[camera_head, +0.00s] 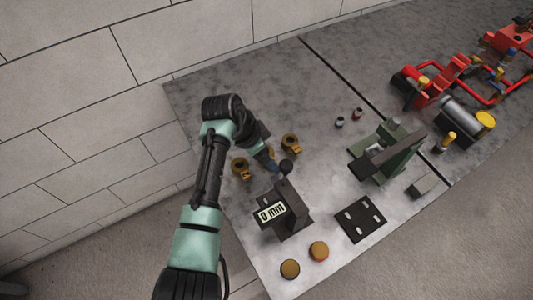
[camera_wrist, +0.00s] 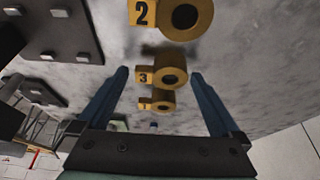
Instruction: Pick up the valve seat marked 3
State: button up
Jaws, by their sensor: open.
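The valve seat marked 3 (camera_wrist: 172,78) is a brass-yellow ring with a dark bore and a yellow label tab. In the wrist view it appears between the two blue fingertips of my gripper (camera_wrist: 160,75), which is open and empty. I cannot tell whether the fingertips are level with it. The seat marked 2 (camera_wrist: 185,17) lies above it in that view, and the seat marked 1 (camera_wrist: 163,106) below it. In the head view my gripper (camera_head: 271,165) is low among the brass seats and largely hides the middle one. Two others show at left (camera_head: 240,168) and right (camera_head: 291,144).
Red pump parts (camera_head: 437,85) lie at far right.

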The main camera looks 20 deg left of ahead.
jog(key=c, duration=1.6)
